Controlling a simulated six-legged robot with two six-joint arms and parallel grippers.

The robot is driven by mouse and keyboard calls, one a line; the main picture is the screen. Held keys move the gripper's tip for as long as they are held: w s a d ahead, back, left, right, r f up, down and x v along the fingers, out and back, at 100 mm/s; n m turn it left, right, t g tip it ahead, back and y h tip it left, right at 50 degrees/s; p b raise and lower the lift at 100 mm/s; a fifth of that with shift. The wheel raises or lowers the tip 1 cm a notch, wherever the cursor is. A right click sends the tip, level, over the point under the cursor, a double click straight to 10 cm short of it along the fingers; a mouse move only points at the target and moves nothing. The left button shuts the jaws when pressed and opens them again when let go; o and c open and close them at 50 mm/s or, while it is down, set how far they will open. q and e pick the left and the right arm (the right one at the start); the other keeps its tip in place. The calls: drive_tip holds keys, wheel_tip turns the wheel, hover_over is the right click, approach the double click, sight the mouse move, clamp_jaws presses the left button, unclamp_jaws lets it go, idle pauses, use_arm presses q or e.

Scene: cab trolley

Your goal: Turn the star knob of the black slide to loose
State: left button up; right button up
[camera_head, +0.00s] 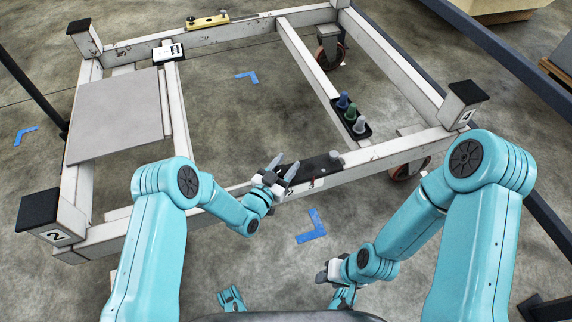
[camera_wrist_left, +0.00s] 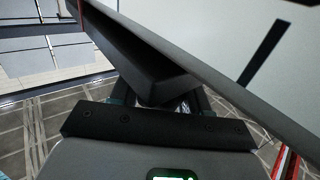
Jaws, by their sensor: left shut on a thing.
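The black slide (camera_head: 312,168) lies along the front beam of the white trolley frame. A grey, round-topped knob (camera_head: 336,157) stands at its right end; I cannot tell whether it has a star shape. My left gripper (camera_head: 281,167) is at the slide's left end, its fingers reaching over it, and is shut on a dark part there. The left wrist view shows the dark body (camera_wrist_left: 150,75) running down to the fingers, which hide what is between them. My right gripper (camera_head: 327,272) hangs low in front of the trolley, apart from the slide; its jaws are too small to read.
A black holder (camera_head: 364,134) with blue, green and grey pegs sits on the frame behind the slide. A grey panel (camera_head: 115,115) covers the frame's left part. Black-capped corner posts (camera_head: 464,92) stand up. Floor before the beam is clear, with a blue mark (camera_head: 312,226).

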use_arm(q)
drive_tip(key=n+t+y, duration=0.2)
drive_tip(key=n+y, duration=0.1)
drive_tip(key=y, duration=0.1)
drive_tip(key=shift+a, duration=0.1)
drive_tip(key=shift+w+a+n+t+y, duration=0.15)
drive_tip(key=shift+n+t+y, duration=0.1)
drive_tip(key=shift+n+y, duration=0.65)
drive_tip(key=shift+a+n+t+y, duration=0.2)
drive_tip(key=shift+n+y, duration=0.3)
drive_tip(key=shift+y, duration=0.8)
drive_tip(key=o, duration=1)
drive_tip(key=shift+c, duration=0.2)
